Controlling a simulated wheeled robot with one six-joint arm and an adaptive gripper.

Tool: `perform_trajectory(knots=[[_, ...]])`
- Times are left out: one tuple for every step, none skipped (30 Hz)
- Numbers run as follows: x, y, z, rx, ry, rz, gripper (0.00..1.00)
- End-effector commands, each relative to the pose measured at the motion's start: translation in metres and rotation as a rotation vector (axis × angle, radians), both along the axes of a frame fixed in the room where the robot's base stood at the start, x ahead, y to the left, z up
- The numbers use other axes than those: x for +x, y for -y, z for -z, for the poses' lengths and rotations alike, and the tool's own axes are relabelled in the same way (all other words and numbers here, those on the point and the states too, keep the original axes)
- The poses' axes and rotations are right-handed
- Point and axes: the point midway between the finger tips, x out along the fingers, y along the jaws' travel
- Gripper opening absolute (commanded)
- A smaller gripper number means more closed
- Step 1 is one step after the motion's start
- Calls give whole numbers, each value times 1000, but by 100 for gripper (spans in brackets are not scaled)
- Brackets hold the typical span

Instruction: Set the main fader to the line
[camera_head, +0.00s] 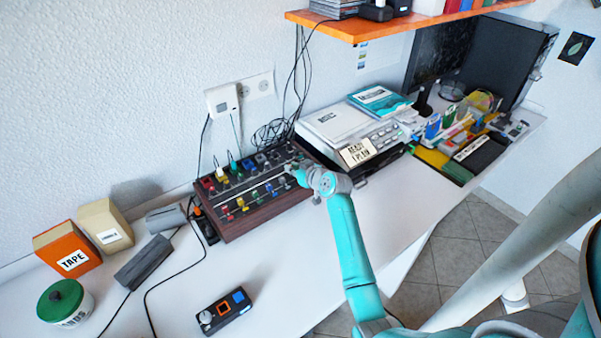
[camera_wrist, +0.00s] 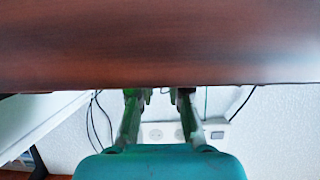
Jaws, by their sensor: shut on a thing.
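The mixer (camera_head: 262,212), a dark box with wooden sides and rows of coloured knobs and faders, lies on the white desk. My gripper (camera_head: 298,177) is over the right end of its panel in the head view, shut on the main fader. The fader's cap and its line are hidden by the gripper. In the wrist view, the brown wooden side (camera_wrist: 160,45) of the mixer fills the upper half. The two fingers of my gripper (camera_wrist: 158,95) run behind its edge, and their tips are hidden.
A silver player (camera_head: 335,122) with a paper sign (camera_head: 357,152) stands right of the mixer. An orange shelf (camera_head: 385,27) hangs above. Cables and a wall socket (camera_head: 258,87) are behind.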

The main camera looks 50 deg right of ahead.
Motion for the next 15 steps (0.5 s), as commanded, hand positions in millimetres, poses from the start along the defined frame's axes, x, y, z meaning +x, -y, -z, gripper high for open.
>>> perform_trajectory(knots=[[6, 0, 0, 0, -2, -1, 0], [8, 0, 0, -1, -1, 0, 0], [9, 0, 0, -1, -1, 0, 0], [10, 0, 0, -1, -1, 1, 0], [10, 0, 0, -1, -1, 1, 0], [10, 0, 0, -1, -1, 1, 0], [10, 0, 0, 0, -1, 1, 0], [10, 0, 0, 0, -1, 1, 0], [10, 0, 0, 0, -1, 1, 0], [10, 0, 0, 0, -1, 1, 0], [10, 0, 0, 0, -1, 1, 0], [10, 0, 0, 0, -1, 1, 24], [9, 0, 0, 0, -1, 1, 31], [10, 0, 0, 0, -1, 1, 39], [10, 0, 0, 0, 0, 1, 42]])
